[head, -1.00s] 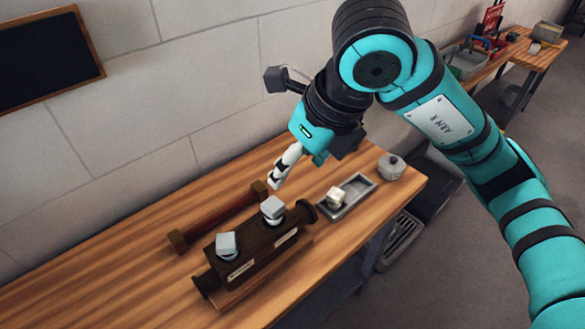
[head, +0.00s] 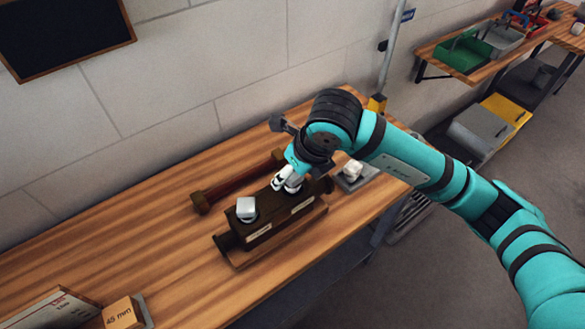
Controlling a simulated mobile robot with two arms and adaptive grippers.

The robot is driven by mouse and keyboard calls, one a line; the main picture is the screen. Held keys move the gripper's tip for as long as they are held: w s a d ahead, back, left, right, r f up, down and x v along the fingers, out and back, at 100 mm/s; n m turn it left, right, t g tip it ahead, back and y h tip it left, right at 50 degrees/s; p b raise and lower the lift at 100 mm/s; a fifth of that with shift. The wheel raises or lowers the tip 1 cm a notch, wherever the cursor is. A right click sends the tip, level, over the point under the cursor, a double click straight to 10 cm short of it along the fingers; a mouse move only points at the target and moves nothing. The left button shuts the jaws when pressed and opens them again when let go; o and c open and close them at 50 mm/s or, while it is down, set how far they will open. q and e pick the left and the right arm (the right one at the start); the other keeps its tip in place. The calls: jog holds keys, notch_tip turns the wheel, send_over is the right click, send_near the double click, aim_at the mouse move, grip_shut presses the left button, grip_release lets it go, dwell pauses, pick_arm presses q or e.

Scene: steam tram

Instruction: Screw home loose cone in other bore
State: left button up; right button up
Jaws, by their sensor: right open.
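A dark brown block with two bores (head: 262,233) lies on the wooden bench, with pale labels on its front side. A light grey, square-headed cone (head: 246,207) sits in its left bore. My right gripper (head: 286,185) points down over the right bore, its white fingers open around where the other grey cone stood. That cone is mostly or fully hidden by the fingers, so I cannot tell whether they touch it. My left gripper is out of view.
A red-brown bar with square ends (head: 236,180) lies behind the block. A small tray (head: 372,172) holding a pale piece (head: 352,170) is to the right. A 45 mm box (head: 121,314) stands front left.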

jog(key=shift+w+a+f, duration=0.1)
jog(key=shift+f, duration=0.35)
